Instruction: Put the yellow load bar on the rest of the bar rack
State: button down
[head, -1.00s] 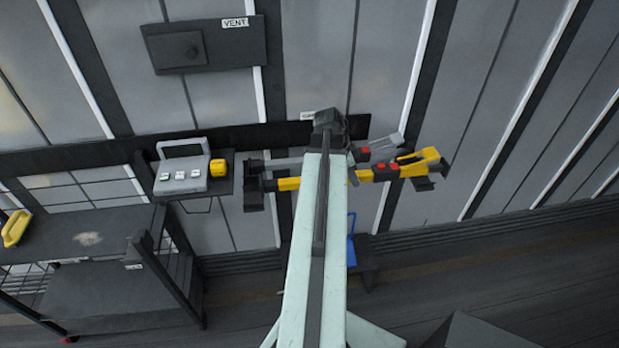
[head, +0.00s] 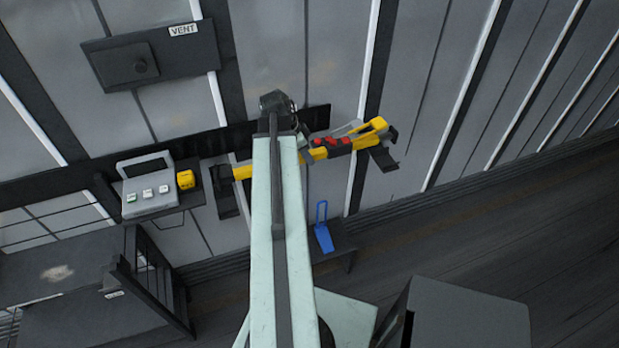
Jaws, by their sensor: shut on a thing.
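The yellow load bar (head: 340,150) lies across the picture in front of the wall, its right end higher than its left. It has dark end pads, red buttons and a yellow handle near its right end. My gripper (head: 301,136) is shut on the bar near its middle; my arm hides most of the jaws and part of the bar. A grey bar (head: 352,127) shows just behind it, mostly covered. The dark wall board of the bar rack (head: 318,119) shows behind my wrist. Its rest is hidden, and I cannot tell whether the yellow bar touches it.
A small shelf (head: 165,208) left of the bar holds a grey button box (head: 148,190) and a yellow device (head: 186,180). A dark bench (head: 70,258) stands lower left. A blue item (head: 323,232) is on a low stand below. A dark box (head: 455,318) is lower right.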

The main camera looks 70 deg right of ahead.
notch_tip(320, 180, down, 10)
jog(key=b, duration=1)
jog(key=shift+f, duration=0.2)
jog(key=c, duration=1.1)
grip_release()
jog(key=shift+s, duration=0.1)
jog(key=p+v, duration=1.2)
jog(key=shift+r, duration=0.35)
jog(key=shift+f, duration=0.15)
